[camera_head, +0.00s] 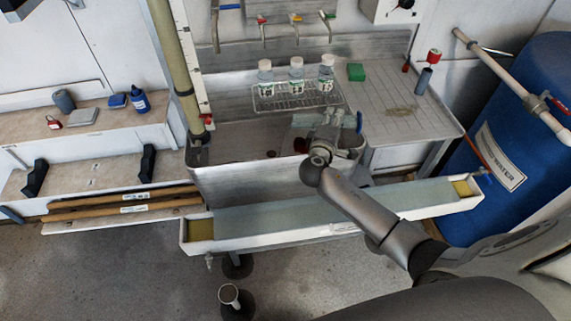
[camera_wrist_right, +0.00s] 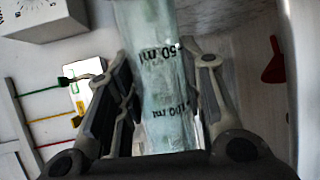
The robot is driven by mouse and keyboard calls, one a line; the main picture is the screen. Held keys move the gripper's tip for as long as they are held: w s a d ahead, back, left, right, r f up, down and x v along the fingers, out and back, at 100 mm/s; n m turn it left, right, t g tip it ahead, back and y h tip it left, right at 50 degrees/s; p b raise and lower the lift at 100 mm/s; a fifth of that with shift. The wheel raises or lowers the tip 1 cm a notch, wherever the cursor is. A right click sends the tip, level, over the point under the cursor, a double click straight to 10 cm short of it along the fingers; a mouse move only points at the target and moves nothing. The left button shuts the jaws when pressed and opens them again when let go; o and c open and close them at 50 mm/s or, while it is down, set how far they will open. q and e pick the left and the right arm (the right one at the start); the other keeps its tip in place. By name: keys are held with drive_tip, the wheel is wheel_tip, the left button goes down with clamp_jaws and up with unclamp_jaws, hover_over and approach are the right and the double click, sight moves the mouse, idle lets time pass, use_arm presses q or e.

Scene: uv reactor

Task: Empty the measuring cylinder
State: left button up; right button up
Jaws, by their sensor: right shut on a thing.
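The measuring cylinder (camera_wrist_right: 158,85) is clear, pale green, with dark "50 ml" and "100 ml" marks. In the wrist view it stands between the two fingers of my right gripper (camera_head: 335,128), which is shut on it. In the head view a pale end of the cylinder (camera_head: 304,120) shows beyond the gripper, over the sink (camera_head: 235,150); it seems to lie tilted, near level. The gripper hides the rest of it. I cannot tell how much liquid is in it. My left gripper is not in view.
Taps (camera_head: 295,25) hang above. A long white trough (camera_head: 300,222) runs in front.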

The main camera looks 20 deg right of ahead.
drive_tip(key=shift+s+d+r+n, duration=0.1)
drive_tip(key=shift+s+d+n, duration=0.15)
drive_tip(key=shift+d, duration=0.3)
drive_tip(key=shift+s+d+n, duration=0.1)
drive_tip(key=shift+d+n, duration=0.25)
drive_tip(key=shift+d, duration=0.2)
drive_tip(key=shift+d+r, duration=0.1)
drive_tip(key=shift+d, duration=0.05)
